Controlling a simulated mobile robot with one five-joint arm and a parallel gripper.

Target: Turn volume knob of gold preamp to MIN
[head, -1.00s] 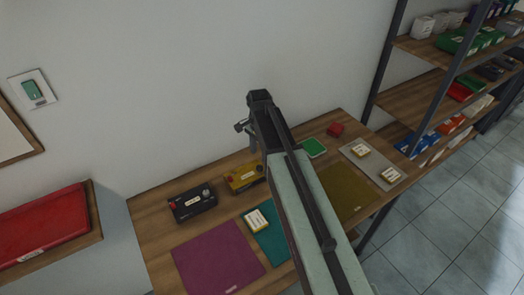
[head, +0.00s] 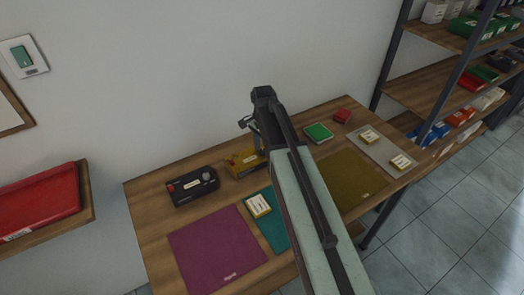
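The gold preamp (head: 241,162) sits at the back of the wooden table, right of a black unit (head: 193,187) with a red knob. My arm covers the right part of the gold preamp, and its volume knob cannot be made out. My gripper (head: 246,123) is at the far end of my arm, in front of the wall in the picture and near the gold preamp. Its fingers are mostly hidden behind the arm, so its opening is not clear.
Purple (head: 217,250), teal (head: 269,226) and olive (head: 349,183) mats lie on the table. A white-and-yellow box (head: 258,205) lies on the teal mat. Green (head: 318,132) and red (head: 342,116) boxes and a grey tray (head: 380,154) are right of my arm. A shelf rack (head: 440,85) stands at right.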

